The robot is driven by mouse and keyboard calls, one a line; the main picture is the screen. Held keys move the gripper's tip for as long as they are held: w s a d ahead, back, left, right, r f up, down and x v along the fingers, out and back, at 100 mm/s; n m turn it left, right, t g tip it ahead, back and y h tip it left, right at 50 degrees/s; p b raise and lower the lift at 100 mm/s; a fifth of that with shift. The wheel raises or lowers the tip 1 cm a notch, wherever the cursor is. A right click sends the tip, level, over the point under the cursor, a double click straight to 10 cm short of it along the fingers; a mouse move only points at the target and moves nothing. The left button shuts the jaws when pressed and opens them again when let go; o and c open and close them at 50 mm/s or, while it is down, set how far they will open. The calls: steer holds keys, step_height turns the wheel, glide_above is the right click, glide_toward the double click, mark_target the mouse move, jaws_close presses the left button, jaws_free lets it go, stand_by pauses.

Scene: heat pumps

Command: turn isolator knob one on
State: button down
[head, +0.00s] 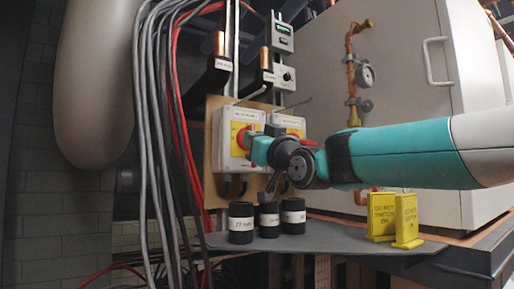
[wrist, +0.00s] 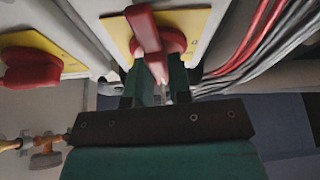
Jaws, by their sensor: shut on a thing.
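Two grey isolator boxes stand side by side on a wooden board in the head view. The left box (head: 228,121) has a yellow plate and a red knob (head: 242,139), partly hidden by my gripper (head: 257,149). In the wrist view this red knob (wrist: 148,34) stands out from its yellow plate, its handle running nearly upright in the picture. My gripper (wrist: 158,75) is shut on the handle's near end. The right box (head: 287,121) has a second red knob (head: 294,134), partly behind my arm; this knob also shows at left in the wrist view (wrist: 30,68). The box labels are too small to read surely.
Grey and red cables (head: 165,110) hang close to the left of the boxes. Black labelled cylinders (head: 241,222) stand on the shelf below my gripper. Two yellow warning signs (head: 381,216) stand to the right. A white cabinet (head: 400,70) with copper pipework is behind my arm.

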steer(key=shift+m+t+h, duration=0.4)
steer(key=shift+m+t, duration=0.1)
steer(key=shift+m, duration=0.8)
steer(key=c, duration=1)
jaws_free()
steer(key=shift+c, duration=0.2)
steer(key=shift+b, duration=0.3)
steer(key=b+v, duration=0.6)
steer(key=v, duration=1.1)
steer(key=shift+s, duration=0.2)
